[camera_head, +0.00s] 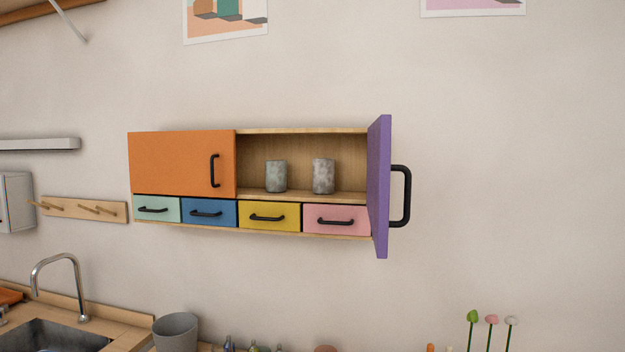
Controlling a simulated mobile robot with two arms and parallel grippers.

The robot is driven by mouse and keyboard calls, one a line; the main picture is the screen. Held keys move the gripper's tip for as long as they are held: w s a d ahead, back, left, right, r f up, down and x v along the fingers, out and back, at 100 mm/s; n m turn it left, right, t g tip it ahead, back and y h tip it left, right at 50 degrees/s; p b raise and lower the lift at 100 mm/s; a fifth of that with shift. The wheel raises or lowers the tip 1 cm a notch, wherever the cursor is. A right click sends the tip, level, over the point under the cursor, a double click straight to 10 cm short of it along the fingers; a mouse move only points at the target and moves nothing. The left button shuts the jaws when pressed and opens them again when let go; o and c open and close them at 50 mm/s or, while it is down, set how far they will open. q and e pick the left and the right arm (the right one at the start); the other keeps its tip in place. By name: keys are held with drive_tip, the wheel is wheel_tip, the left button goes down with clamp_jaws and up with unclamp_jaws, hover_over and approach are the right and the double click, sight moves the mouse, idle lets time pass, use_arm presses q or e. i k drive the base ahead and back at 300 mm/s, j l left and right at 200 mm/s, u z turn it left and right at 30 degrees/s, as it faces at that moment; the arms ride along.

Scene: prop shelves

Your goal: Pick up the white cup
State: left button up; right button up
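Two pale grey-white speckled cups stand upright and apart inside the open right compartment of the wall cabinet (300,132). The left cup (276,176) is slightly farther from the purple door (379,190), and the right cup (323,176) is closer to it. I cannot tell which of the two is the white cup. The purple door stands open, swung out toward me with its black handle on the right. Neither of my grippers is in view.
An orange door (180,164) covers the left compartment. Several shut drawers run below. A sink (50,338) with a tap (60,275), a grey bin-like container (176,332) and flower-like stems (491,335) are lower down. The wall right of the open door is clear.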

sight(323, 169)
drive_tip(key=i+l, duration=0.1)
drive_tip(key=i+l+u, duration=0.2)
drive_tip(key=u, duration=0.3)
drive_tip(key=i+l+u, duration=0.15)
drive_tip(key=l+u, duration=0.3)
